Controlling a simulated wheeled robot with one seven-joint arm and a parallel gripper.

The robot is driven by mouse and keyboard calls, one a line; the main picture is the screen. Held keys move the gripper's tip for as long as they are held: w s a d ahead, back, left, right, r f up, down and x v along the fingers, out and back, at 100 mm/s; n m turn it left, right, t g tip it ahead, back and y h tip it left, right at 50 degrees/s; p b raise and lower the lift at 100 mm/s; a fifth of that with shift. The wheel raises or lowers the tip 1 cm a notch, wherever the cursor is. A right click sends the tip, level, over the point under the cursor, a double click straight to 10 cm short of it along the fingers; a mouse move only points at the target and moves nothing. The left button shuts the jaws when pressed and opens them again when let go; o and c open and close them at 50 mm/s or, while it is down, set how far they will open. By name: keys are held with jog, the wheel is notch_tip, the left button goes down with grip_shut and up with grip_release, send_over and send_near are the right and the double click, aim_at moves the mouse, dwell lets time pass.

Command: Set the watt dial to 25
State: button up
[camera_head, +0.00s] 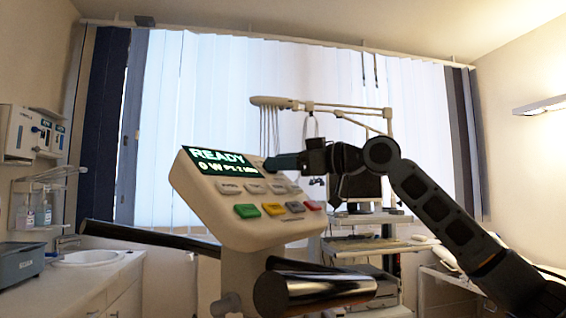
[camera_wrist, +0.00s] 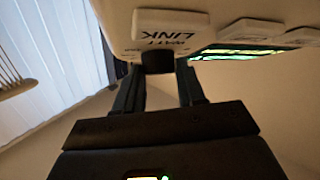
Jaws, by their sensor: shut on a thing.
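The cream control console (camera_head: 235,222) stands at the middle of the head view. Its lit display (camera_head: 221,161) reads READY with 0 W below, followed by smaller text. The dark watt dial (camera_wrist: 157,61) shows in the wrist view between my two fingers, beside an upside-down label (camera_wrist: 165,30) with WATT and LINK. My gripper (camera_head: 272,163) reaches in from the right to the console's upper right corner and is shut on the dial; it also shows in the wrist view (camera_wrist: 160,75). The dial's pointer and scale are not visible, and in the head view my gripper hides most of the dial.
Grey buttons and a coloured row, with a green button (camera_head: 246,211), lie just below the dial. A dark handlebar (camera_head: 140,236) and shiny cylinder (camera_head: 312,291) sit below the console. A sink counter (camera_head: 90,277) is at left; a cart (camera_head: 372,246) stands behind.

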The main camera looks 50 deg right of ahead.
jog(key=shift+c, duration=0.6)
jog(key=shift+a+m+h, duration=0.1)
jog(key=shift+m+h, duration=0.2)
jog(key=shift+m, duration=0.1)
jog(key=m+h, duration=0.1)
jog(key=m, duration=0.1)
jog(key=m+h+p, duration=0.1)
jog(key=h, duration=0.1)
jog(key=a+m+t+h, duration=0.1)
jog(key=m+h, duration=0.1)
jog(key=shift+r+m, duration=0.1)
jog(key=shift+m, duration=0.2)
jog(key=shift+m+h+p, duration=1.2)
jog(key=shift+m+h, duration=0.7)
jog(key=shift+m, duration=0.3)
jog(key=shift+g+h, duration=0.3)
jog(key=o, duration=1)
jog(key=shift+o, duration=0.2)
